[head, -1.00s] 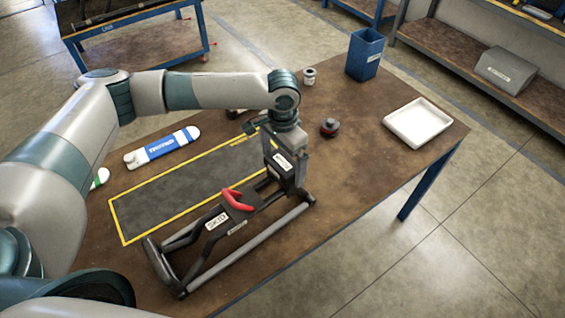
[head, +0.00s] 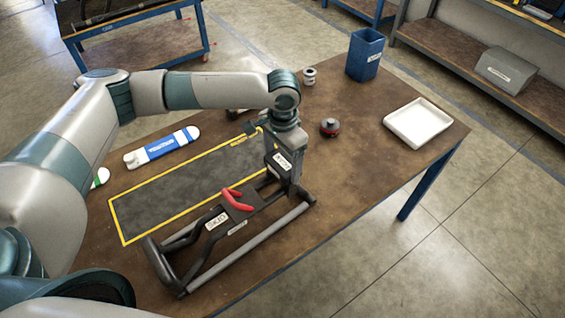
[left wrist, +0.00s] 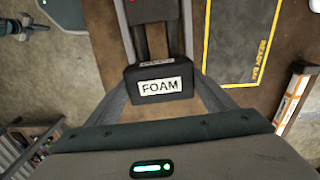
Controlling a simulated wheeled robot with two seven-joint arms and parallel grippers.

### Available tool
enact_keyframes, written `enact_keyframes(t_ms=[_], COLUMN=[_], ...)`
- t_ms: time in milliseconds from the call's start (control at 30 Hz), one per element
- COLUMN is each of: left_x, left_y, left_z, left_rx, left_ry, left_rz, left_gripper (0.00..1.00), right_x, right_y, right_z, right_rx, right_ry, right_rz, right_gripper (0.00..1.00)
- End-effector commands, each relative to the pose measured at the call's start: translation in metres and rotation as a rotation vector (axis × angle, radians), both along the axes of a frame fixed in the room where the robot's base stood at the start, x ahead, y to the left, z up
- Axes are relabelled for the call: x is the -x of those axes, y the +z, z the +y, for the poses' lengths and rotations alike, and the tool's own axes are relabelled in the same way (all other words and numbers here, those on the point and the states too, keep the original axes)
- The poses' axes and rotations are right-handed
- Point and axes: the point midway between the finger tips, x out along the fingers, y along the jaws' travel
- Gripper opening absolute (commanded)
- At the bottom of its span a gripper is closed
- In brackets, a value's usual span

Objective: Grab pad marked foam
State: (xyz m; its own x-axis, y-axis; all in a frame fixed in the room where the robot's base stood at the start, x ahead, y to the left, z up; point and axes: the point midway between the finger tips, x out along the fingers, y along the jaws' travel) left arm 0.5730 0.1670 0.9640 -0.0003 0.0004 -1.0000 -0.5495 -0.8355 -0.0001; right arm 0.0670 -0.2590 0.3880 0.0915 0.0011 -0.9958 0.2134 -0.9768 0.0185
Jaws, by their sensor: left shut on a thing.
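The foam pad (left wrist: 160,85) is a black block with a white FOAM label in the left wrist view. In the head view the pad (head: 279,167) is at the far end of the black skid frame (head: 205,265). My left gripper (head: 284,170) points down over it and is shut on it, one finger on each side in the wrist view. I cannot tell whether the pad still touches the frame. My right gripper is not in view.
A red handle (head: 237,200) sits on the frame. A yellow-edged dark mat (head: 170,200) lies behind it, with a blue-and-white tool (head: 162,146) beyond. A black-and-red round part (head: 329,127), white tray (head: 418,122) and blue bin (head: 365,55) stand right. The table's front right is clear.

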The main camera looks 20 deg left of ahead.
Motion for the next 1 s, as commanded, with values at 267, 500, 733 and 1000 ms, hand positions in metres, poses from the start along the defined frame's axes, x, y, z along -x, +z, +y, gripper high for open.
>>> enact_keyframes(t_ms=[267,500,733,1000], left_x=[-0.001,-0.002,-0.005,-0.007], left_y=[0.017,0.048,0.075,0.1], left_z=[0.0,-0.021,-0.066,-0.105], left_rx=[0.002,0.003,0.003,0.002], left_ry=[0.0,-0.004,-0.004,-0.001], left_rz=[-0.003,-0.003,-0.003,-0.001], left_gripper=[0.56,0.56,0.56,0.56], right_x=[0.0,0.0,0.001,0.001], right_y=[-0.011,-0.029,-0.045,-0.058], right_z=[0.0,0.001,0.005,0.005], right_rx=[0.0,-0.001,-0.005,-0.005], right_ry=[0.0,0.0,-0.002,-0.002], right_rz=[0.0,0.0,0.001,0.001], right_gripper=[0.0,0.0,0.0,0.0])
